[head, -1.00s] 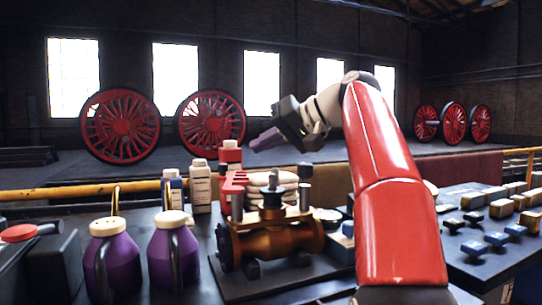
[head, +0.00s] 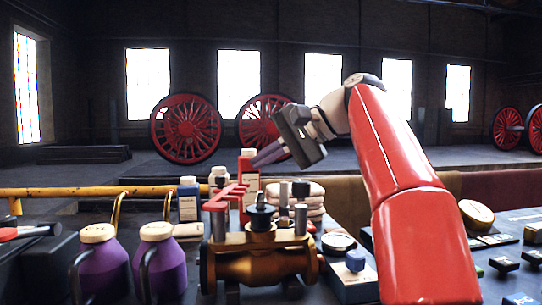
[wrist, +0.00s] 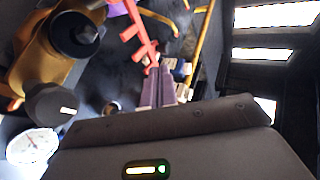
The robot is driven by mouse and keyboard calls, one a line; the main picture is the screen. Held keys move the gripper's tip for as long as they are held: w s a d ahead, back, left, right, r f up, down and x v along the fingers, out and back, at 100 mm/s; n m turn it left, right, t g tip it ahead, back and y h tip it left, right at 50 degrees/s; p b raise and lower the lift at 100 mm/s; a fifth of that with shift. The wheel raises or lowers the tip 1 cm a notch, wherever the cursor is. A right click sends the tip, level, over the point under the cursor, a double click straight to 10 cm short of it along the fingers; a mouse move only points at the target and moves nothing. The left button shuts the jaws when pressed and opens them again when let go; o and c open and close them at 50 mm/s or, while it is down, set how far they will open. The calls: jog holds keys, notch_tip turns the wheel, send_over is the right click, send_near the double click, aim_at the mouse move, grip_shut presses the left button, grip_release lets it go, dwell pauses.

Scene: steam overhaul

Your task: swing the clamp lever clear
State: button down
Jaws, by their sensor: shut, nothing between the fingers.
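A brass valve body (head: 262,262) with a dark top fitting stands on the bench in the middle of the head view. A red pronged part (head: 224,198) stands at its left; it also shows in the wrist view (wrist: 137,33). I cannot tell whether this part is the clamp lever. A dark bar with a red end (head: 8,234) lies at the far left edge, partly cut off. My gripper (head: 257,161) is up above the bench, behind and above the valve, apart from everything. Its purple fingers (wrist: 165,88) are shut and empty.
Two purple jugs (head: 158,265) stand left of the valve. Bottles (head: 188,203) and folded cloths (head: 307,197) stand behind it. A blue-topped box (head: 353,272) and a round gauge (head: 338,243) are to its right. A yellow rail (head: 90,191) runs behind the bench.

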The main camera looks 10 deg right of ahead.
aim_at(220, 177)
jog(key=x, duration=0.6)
jog(key=shift+w+a, duration=0.15)
jog(key=shift+a, duration=0.05)
jog(key=shift+f, duration=0.15)
jog(key=shift+w+a, duration=0.2)
jog(key=shift+a, duration=0.45)
jog(key=shift+w+a, duration=0.15)
jog(key=shift+a, duration=0.5)
